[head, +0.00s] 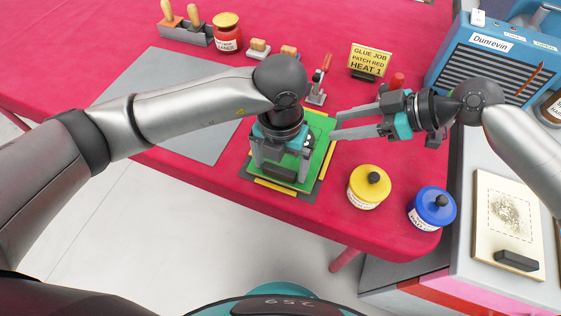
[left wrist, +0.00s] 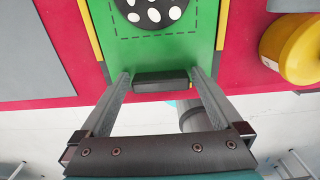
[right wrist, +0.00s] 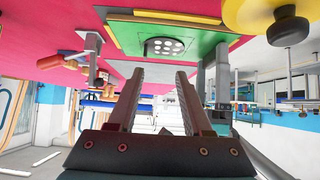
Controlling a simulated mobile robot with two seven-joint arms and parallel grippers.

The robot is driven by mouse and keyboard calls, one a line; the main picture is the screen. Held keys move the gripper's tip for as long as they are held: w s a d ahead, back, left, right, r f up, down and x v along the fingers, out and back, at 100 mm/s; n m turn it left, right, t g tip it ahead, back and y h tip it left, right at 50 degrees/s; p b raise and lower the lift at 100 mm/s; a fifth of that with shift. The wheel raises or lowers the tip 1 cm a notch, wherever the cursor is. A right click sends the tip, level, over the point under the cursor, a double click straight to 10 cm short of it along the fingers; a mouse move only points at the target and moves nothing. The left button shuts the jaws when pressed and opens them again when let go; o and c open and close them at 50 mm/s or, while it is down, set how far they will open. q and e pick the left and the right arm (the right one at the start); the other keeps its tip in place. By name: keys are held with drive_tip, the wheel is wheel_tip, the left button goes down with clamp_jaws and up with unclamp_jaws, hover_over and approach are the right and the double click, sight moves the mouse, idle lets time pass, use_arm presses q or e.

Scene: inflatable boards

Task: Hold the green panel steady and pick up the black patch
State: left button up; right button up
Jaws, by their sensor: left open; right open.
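The green panel (head: 318,128) lies on a dark mat with yellow strips on the table. In the left wrist view a black round patch with white dots (left wrist: 150,12) lies on the panel inside a dashed outline. The patch also shows in the right wrist view (right wrist: 165,46); my left arm mostly hides it in the head view. My left gripper (head: 281,166) is open over the panel's near end, its fingers on either side of a dark block (left wrist: 160,80) there. My right gripper (head: 336,127) is open and empty, beside the panel's right edge.
A yellow-lidded jar (head: 369,187) and a blue-lidded jar (head: 432,208) stand right of the panel. Behind are a red-handled tool (head: 319,80), a yellow sign (head: 370,62) and a red jar (head: 228,35). A grey mat (head: 185,118) lies bare at left. A pale board (head: 508,225) is at right.

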use_arm(q)
drive_tip(key=shift+f, duration=0.1)
drive_tip(key=c, duration=1.3)
drive_tip(key=shift+c, duration=0.2)
use_arm(e)
drive_tip(key=shift+c, duration=0.6)
drive_tip(key=g+h, duration=0.1)
drive_tip(key=h, duration=0.3)
approach(306, 121)
drive_tip(key=x, duration=0.3)
drive_tip(key=shift+w+a+f, duration=0.1)
drive_tip(key=shift+a+f, duration=0.15)
drive_tip(key=shift+f, duration=0.05)
drive_tip(key=shift+a+x, duration=0.2)
drive_tip(key=shift+x, duration=2.4)
